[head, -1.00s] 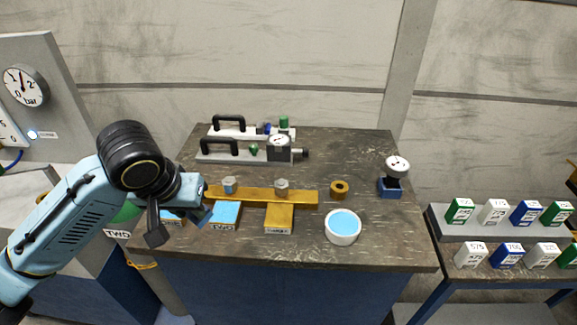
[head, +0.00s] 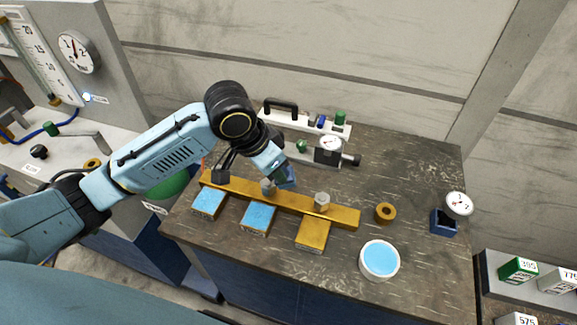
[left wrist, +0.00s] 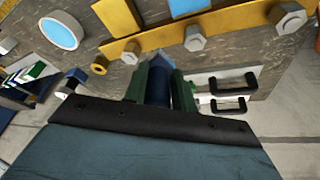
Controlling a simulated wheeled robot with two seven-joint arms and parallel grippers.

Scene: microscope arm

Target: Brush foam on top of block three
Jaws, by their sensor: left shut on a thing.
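Three blocks stand in a row along the front of a yellow bar (head: 285,202). The left block (head: 209,203) and the middle block (head: 258,217) have light blue tops; the right block (head: 312,234) has a bare yellow top. Their labels are too small to read. A white bowl (head: 379,261) of light blue foam stands at the front right. My left gripper (head: 277,172) is over the far side of the bar, shut on a dark blue thing, seemingly the brush (head: 290,179). In the left wrist view the brush (left wrist: 158,84) sits between green fingers. My right gripper is not visible.
A brass ring (head: 386,213) and a gauge on a blue base (head: 444,222) stand at right. Handled fixtures (head: 305,122) stand behind. The bench between bowl and gauge is clear.

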